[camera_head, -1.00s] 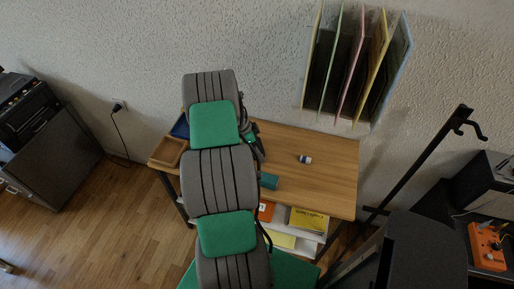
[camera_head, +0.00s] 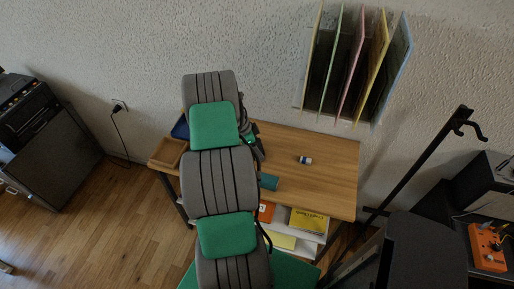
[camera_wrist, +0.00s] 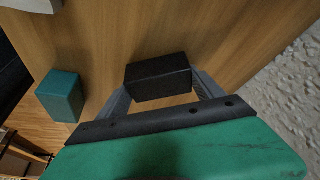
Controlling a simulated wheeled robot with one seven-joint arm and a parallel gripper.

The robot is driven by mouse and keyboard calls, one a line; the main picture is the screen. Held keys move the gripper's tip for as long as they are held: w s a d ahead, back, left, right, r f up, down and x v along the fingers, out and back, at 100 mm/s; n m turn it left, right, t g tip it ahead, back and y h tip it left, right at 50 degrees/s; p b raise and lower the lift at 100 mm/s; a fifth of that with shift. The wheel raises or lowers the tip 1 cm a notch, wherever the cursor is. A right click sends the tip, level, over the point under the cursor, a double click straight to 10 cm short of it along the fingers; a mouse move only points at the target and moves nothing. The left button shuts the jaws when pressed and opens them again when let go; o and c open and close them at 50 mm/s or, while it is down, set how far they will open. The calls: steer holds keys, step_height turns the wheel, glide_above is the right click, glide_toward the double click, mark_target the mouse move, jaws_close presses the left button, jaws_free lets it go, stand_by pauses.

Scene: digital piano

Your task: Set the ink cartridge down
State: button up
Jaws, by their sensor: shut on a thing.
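The ink cartridge (camera_wrist: 158,78) is a black block in the wrist view. My gripper (camera_wrist: 160,85) is shut on it, with one grey finger at each side. The cartridge is over the wooden table top (camera_head: 325,175); I cannot tell whether it touches the wood. In the head view my own arm hides the cartridge and most of the gripper.
A teal box (camera_wrist: 61,96) stands left of the cartridge in the wrist view and near my arm in the head view (camera_head: 268,181). A small white and dark item (camera_head: 305,160) lies mid-table. A wooden tray (camera_head: 168,152) is at the table's left end. The table's right part is clear.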

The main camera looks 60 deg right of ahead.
mark_target(259, 146)
steer(key=shift+d+r, duration=0.1)
steer(key=shift+r, duration=0.2)
steer(key=b+v, duration=0.1)
steer(key=v, duration=0.2)
steer(key=shift+s+r+b, duration=0.2)
steer(key=shift+s+b, duration=0.1)
steer(key=shift+b, duration=0.05)
steer(key=w+a+r+b, duration=0.2)
steer(key=a+r+b, duration=0.1)
steer(key=a+r, duration=0.8)
steer(key=w+a+n+t, duration=0.7)
steer(key=w+a+n, duration=0.35)
steer(key=n, duration=0.85)
steer(key=w+a+r+n+y, duration=0.1)
steer(key=w+a+r+n, duration=0.25)
steer(key=a, duration=0.55)
steer(key=w+a+r+n+t+y, duration=0.1)
steer(key=w+a+r+n, duration=0.3)
steer(key=a, duration=0.5)
steer(key=w+a+r+n+y, duration=0.1)
steer(key=w+a+r+n, duration=0.15)
steer(key=a+r, duration=0.45)
steer(key=s+a+f, duration=0.2)
steer(key=s+f, duration=0.2)
steer(key=f, duration=0.3)
steer(key=shift+m, duration=0.4)
